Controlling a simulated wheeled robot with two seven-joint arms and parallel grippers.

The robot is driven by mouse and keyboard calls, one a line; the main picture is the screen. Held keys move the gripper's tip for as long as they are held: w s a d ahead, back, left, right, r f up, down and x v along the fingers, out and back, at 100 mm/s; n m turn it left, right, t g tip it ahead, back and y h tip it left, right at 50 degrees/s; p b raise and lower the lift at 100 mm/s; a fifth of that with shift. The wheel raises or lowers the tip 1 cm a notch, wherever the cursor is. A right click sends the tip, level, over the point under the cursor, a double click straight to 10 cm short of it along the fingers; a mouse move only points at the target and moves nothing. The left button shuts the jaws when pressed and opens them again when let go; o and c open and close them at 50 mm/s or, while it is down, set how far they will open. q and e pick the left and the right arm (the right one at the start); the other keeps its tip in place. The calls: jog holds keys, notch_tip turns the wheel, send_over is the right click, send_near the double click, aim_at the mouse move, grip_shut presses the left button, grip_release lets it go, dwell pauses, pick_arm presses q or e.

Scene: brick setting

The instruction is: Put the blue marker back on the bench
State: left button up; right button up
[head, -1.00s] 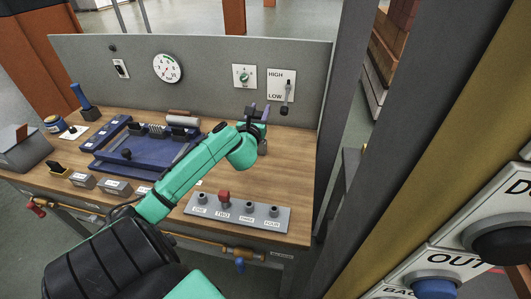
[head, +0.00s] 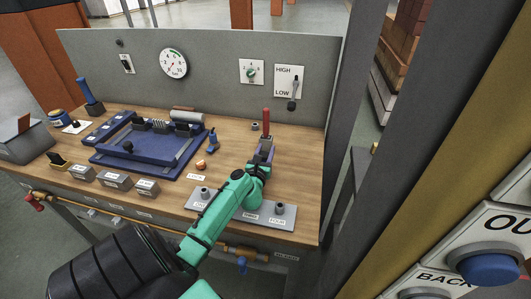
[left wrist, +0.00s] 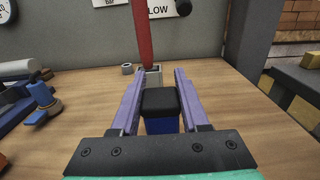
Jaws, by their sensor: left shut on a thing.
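My left gripper (head: 265,149) reaches over the right part of the wooden bench (head: 292,178). In the left wrist view, a blue piece with a black top (left wrist: 161,112) sits between the purple fingers (left wrist: 156,78); I take it for the blue marker, and the gripper is shut on it. The piece's lower end is hidden, so I cannot tell whether it touches the bench. Just beyond the fingertips a red rod (left wrist: 143,35) stands up from a small grey base; it also shows in the head view (head: 266,120). My right gripper is not in view.
A blue tray-like fixture (head: 125,158) lies left of my arm, with a small blue item (head: 212,142) beside it. A grey socket panel (head: 284,218) lies at the front edge, partly hidden by my arm. A grey backboard (head: 215,75) stands behind. Open wood lies right of the gripper.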

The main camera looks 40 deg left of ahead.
pick_arm(q)
jog(key=o, duration=1.1)
jog(key=shift+c, duration=0.2)
jog(key=shift+r, duration=0.1)
jog(key=v, duration=1.1)
jog(key=shift+s+b, duration=0.3)
jog(key=shift+s+d, duration=0.15)
jog(key=shift+s, duration=0.05)
